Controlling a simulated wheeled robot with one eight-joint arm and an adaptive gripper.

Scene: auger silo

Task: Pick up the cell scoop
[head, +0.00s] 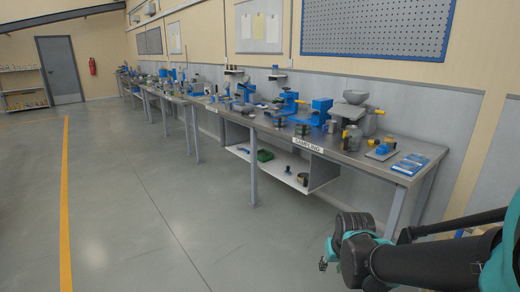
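I cannot pick out the cell scoop for sure. The workbench (341,152) along the right wall carries many small tools and devices, too small to tell apart at this distance. My arm reaches in from the lower right, low in front of the bench's near end. My gripper (323,264) shows only as a small dark shape at the arm's left end, over the floor and apart from the bench. Its fingers are too small and too hidden to read, and I see nothing clearly held in it.
Blue machines (287,104) and a grey bowl-topped device (355,102) stand on the bench. Blue flat items (410,164) lie at its near end. A lower shelf (277,170) holds a green tray (265,155). The grey floor left of the bench is clear, with a yellow line (65,190).

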